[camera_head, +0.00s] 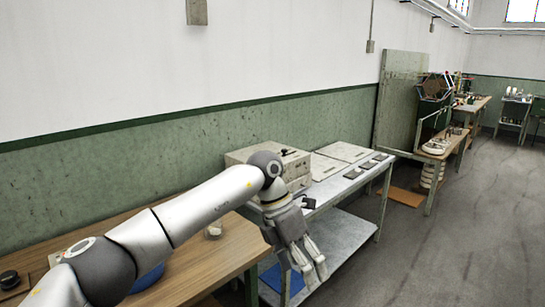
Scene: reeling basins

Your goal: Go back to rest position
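My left arm reaches in from the lower left, over the wooden table (205,262). My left gripper (314,274) hangs from its wrist, pointing down in front of the grey metal bench (345,222). Its fingers look close together, but the angle does not show clearly whether they are open or shut. I see no object held in it. My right gripper is not in view.
A grey box-like unit (240,156) and flat panels (350,152) sit on the metal bench. Part of a blue basin (148,278) shows behind my arm. More benches (440,148) line the wall; the floor (470,230) at right is clear.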

